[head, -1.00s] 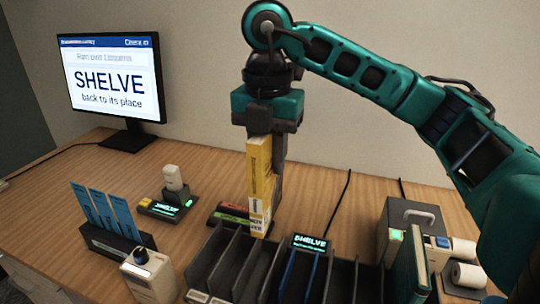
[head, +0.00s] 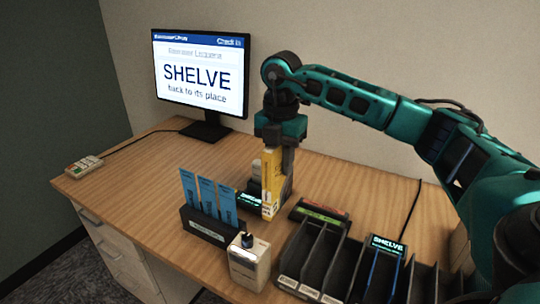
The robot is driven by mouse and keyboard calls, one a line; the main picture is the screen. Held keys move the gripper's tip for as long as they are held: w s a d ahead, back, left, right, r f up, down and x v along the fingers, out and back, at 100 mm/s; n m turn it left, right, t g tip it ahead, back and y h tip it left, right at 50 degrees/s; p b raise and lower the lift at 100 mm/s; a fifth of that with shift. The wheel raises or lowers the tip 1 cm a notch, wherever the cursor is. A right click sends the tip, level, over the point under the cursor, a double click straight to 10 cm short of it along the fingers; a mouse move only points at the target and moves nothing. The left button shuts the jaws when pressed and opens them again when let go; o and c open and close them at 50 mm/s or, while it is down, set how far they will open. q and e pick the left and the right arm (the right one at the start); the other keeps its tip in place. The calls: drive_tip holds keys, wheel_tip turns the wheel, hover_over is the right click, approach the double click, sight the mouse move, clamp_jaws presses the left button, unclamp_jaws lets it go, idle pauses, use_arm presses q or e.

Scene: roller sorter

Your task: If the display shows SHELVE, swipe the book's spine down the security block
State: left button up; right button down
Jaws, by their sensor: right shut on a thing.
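The display (head: 202,68) on the far side of the desk reads "SHELVE, back to its place". My right gripper (head: 276,147) is shut on the upper end of a yellow book (head: 272,180), which hangs upright with a white label near its bottom. The book is in front of the scanner stand (head: 249,196), hiding part of it; I cannot tell whether its lower end touches the desk. I cannot make out the security block for certain in this view. My left gripper is not in view.
A dark slotted rack (head: 318,262) with a small SHELVE sign (head: 388,246) stands at the front right. A red-and-green-topped dark pad (head: 320,214) lies behind it. The desk's left side is mostly clear.

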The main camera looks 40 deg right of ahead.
sight(269, 208)
drive_tip(key=shift+w+a+f+b, duration=0.2)
drive_tip(key=shift+f+b, duration=0.05)
drive_tip(key=shift+f, duration=0.2)
drive_tip(key=shift+w+a+f+b, duration=0.2)
drive_tip(key=shift+f+b, duration=0.05)
drive_tip(key=shift+f, duration=0.2)
drive_tip(key=shift+s+a+f+b, duration=0.15)
drive_tip(key=shift+a+f+b, duration=0.15)
drive_tip(key=shift+f+b, duration=0.25)
drive_tip(key=shift+s+a+f+b, duration=0.1)
drive_tip(key=shift+a+f+b, duration=0.3)
drive_tip(key=shift+f, duration=0.2)
drive_tip(key=shift+s+a+f+b, duration=0.15)
drive_tip(key=shift+a+f+b, duration=0.1)
drive_tip(key=shift+f+b, duration=0.3)
wheel_tip(269, 208, down, 3)
drive_tip(key=shift+f+b, duration=0.1)
drive_tip(key=shift+b, duration=1.1)
drive_tip(key=shift+f+b, duration=0.55)
drive_tip(key=shift+f, duration=0.5)
use_arm(q)
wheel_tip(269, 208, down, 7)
drive_tip(key=b, duration=0.1)
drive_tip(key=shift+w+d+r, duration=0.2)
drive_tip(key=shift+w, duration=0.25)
use_arm(e)
drive_tip(key=shift+f, duration=1)
